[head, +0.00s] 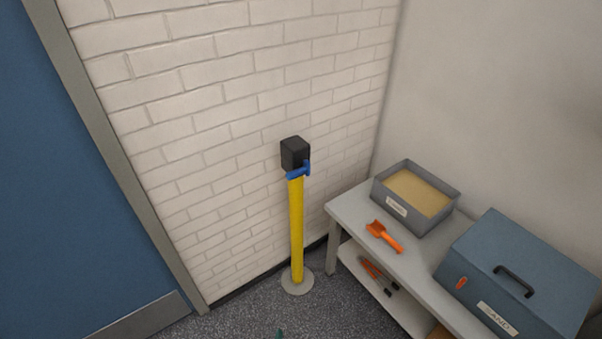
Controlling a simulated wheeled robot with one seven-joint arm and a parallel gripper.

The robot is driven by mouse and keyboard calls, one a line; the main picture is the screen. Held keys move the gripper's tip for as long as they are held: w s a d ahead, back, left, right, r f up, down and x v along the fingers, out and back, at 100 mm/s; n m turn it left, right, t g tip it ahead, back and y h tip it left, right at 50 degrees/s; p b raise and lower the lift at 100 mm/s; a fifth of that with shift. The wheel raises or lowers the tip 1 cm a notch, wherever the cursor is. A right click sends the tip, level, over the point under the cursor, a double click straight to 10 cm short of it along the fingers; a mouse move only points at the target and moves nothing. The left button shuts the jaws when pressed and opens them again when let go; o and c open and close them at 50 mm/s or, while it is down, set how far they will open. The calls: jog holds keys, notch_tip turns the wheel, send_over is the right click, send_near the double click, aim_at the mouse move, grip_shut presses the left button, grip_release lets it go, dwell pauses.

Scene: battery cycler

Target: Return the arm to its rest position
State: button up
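No part of my arm shows clearly in the head view, and my gripper is not in view. A small dark green tip (281,333) shows at the bottom edge; I cannot tell what it belongs to.
A yellow post (297,230) with a black head (295,153) stands by the brick wall. At right, a grey bench (350,211) bears a sand tray (412,217), an orange scoop (384,237) and a blue lidded box (520,262). A blue door (70,180) is at left. Speckled floor (245,318) is clear.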

jog(key=s+d+r+m+t+y, duration=0.1)
jog(key=s+d+r+m+t, duration=0.15)
jog(key=s+r, duration=0.7)
jog(key=s+d+r+m+t+y, duration=0.1)
jog(key=s+d+r+m, duration=0.25)
jog(key=s+r, duration=0.65)
jog(key=s+d+r+t, duration=0.1)
jog(key=s+d+r, duration=0.1)
jog(key=r, duration=0.3)
jog(key=s+d+r+m+t+h, duration=0.1)
jog(key=s+r, duration=0.2)
jog(key=r, duration=0.3)
jog(key=shift+s+d+r, duration=0.2)
jog(key=shift+d+r, duration=0.05)
jog(key=shift+d, duration=0.15)
